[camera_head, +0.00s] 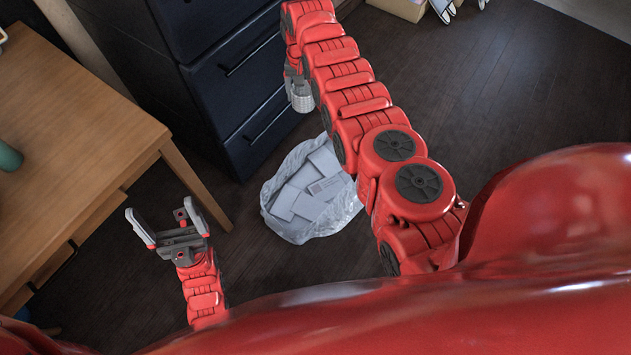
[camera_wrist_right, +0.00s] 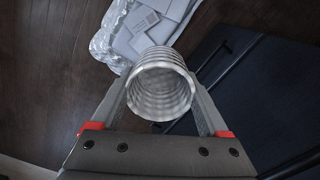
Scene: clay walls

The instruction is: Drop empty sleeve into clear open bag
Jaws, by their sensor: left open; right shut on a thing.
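The empty sleeve (camera_head: 301,101) is a silvery, ribbed, hollow cylinder. My right gripper (camera_head: 293,78) is shut on it, beside the dark cabinet. In the right wrist view the sleeve (camera_wrist_right: 160,88) sits between both fingers, its open end facing the camera. The clear open bag (camera_head: 343,214) stands on the floor, crumpled, holding several white flat pieces. It lies to the right of and below the sleeve in the head view. In the wrist view the bag (camera_wrist_right: 101,44) shows beyond the sleeve, partly hidden. My left gripper (camera_head: 163,216) is open and empty, left of the bag.
A wooden table (camera_head: 75,130) stands at the left with a green object (camera_head: 9,157) at its edge. A dark drawer cabinet (camera_head: 228,75) with bar handles stands behind the bag. The dark wood floor (camera_head: 490,95) is clear at the right. A box (camera_head: 400,8) is at the top.

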